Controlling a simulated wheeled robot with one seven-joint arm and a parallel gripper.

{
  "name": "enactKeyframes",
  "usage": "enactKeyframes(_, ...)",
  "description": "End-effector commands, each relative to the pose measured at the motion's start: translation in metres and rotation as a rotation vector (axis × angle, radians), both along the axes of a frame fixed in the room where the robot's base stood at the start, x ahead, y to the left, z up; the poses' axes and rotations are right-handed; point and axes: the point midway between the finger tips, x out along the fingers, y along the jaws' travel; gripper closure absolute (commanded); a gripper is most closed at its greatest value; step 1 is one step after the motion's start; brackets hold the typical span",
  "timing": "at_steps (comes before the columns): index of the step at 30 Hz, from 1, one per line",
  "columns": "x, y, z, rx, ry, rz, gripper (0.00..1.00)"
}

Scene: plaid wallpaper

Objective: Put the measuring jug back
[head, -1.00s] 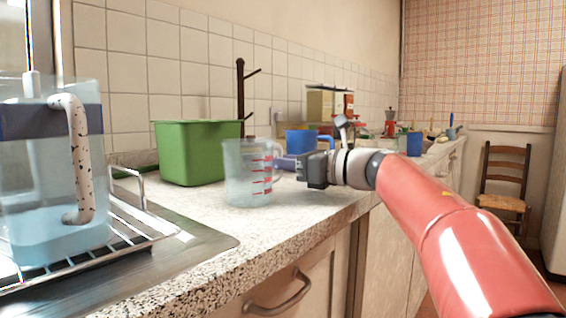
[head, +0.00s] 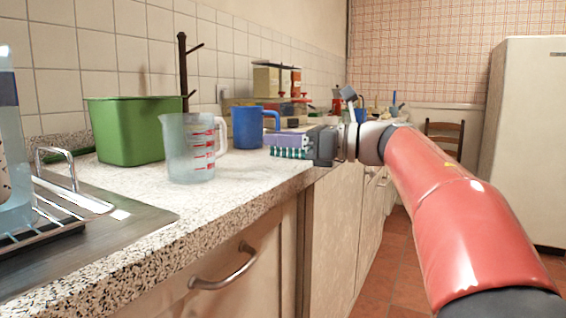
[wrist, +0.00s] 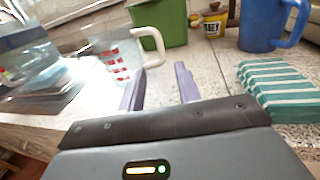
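The measuring jug (head: 189,150) is clear with red markings and a white handle on its right. It stands upright on the speckled counter (head: 240,185), in front of the green bin. In the wrist view the jug (wrist: 112,66) is up and left of the fingers, handle toward them. My gripper (head: 285,142) is right of the jug in the head view, near the counter's front edge and apart from the jug. In the wrist view my gripper (wrist: 160,86) shows two purple fingers spread with nothing between them.
A green bin (head: 125,132) and a blue mug (head: 246,128) stand behind. A green-and-white striped cloth (wrist: 275,88) lies right of my fingers. A large clear container (head: 12,190) stands on the rack at left. A dark mug tree (head: 183,75) stands behind the bin.

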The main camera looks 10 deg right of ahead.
Motion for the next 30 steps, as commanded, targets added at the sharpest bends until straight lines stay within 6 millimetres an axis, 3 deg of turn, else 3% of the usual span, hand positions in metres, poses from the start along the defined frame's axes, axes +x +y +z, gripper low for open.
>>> enactKeyframes(7,-0.001,-0.002,0.001,0.004,0.001,-0.004,0.66)
enactKeyframes(11,0.001,-0.001,0.014,0.107,0.041,-0.070,0.66)
enactKeyframes(16,0.004,-0.024,0.045,0.553,0.249,-0.314,0.66)
enactKeyframes(19,-0.001,-0.054,0.038,0.917,0.454,-0.472,0.66)
enactKeyframes(23,-0.022,-0.095,-0.013,1.399,0.756,-0.659,0.66)
enactKeyframes(26,-0.052,-0.114,-0.082,1.763,1.007,-0.809,0.66)
enactKeyframes(27,-0.068,-0.117,-0.114,1.904,1.108,-0.873,0.66)
enactKeyframes(30,-0.119,-0.114,-0.199,2.237,1.349,-1.059,0.66)
